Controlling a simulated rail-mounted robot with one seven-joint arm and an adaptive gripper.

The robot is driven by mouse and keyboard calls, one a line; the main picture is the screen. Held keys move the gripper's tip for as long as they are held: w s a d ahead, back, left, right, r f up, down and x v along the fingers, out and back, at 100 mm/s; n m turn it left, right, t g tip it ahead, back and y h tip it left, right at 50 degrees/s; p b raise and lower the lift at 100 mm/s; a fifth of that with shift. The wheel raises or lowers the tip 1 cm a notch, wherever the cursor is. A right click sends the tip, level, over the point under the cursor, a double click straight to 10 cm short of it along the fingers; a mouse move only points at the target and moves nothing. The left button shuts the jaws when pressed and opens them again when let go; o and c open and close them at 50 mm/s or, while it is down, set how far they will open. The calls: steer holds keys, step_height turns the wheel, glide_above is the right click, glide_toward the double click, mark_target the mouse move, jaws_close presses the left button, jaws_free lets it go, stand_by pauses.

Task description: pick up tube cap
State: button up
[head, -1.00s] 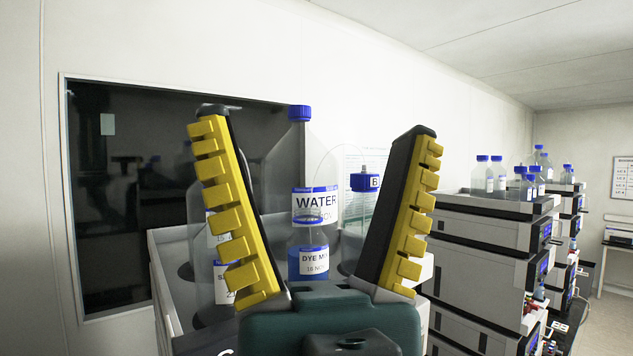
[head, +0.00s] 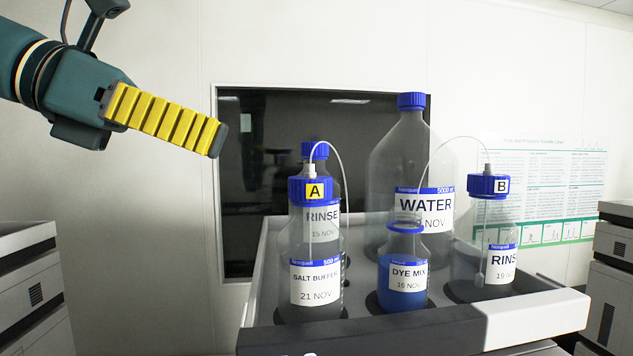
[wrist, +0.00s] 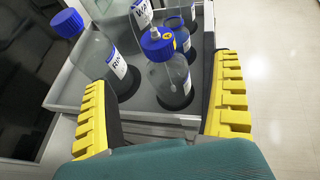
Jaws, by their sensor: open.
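A blue tube cap marked A (head: 314,188) sits on the SALT BUFFER bottle (head: 308,255), with a thin tube rising from its top. A second blue tube cap marked B (head: 489,185) sits on the right-hand RINSE bottle (head: 485,245). A tube arcs from cap B down towards the DYE MIX bottle (head: 405,275), whose mouth looks uncapped. My gripper (head: 216,140) is at upper left, left of and above cap A, apart from it. In the wrist view my gripper (wrist: 162,75) is open and empty, with cap A (wrist: 158,43) beyond the fingertips, between them in the picture.
The bottles stand in a grey tray with raised walls (head: 535,310). A tall WATER bottle (head: 400,150) and another RINSE bottle (head: 322,220) stand behind. Stacked instruments flank the tray at left (head: 30,290) and right (head: 610,290). The space above the front bottles is clear except for the tubes.

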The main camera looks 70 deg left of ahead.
mark_target(298, 178)
steer(key=p+x, duration=0.1)
steer(key=x, duration=0.6)
steer(key=shift+w, duration=0.35)
steer(key=x, duration=0.2)
steer(key=p+x, duration=0.1)
steer(key=x, duration=0.1)
steer(key=shift+w+a+f, duration=0.25)
steer(key=shift+w, duration=0.05)
steer(key=c, duration=1.2)
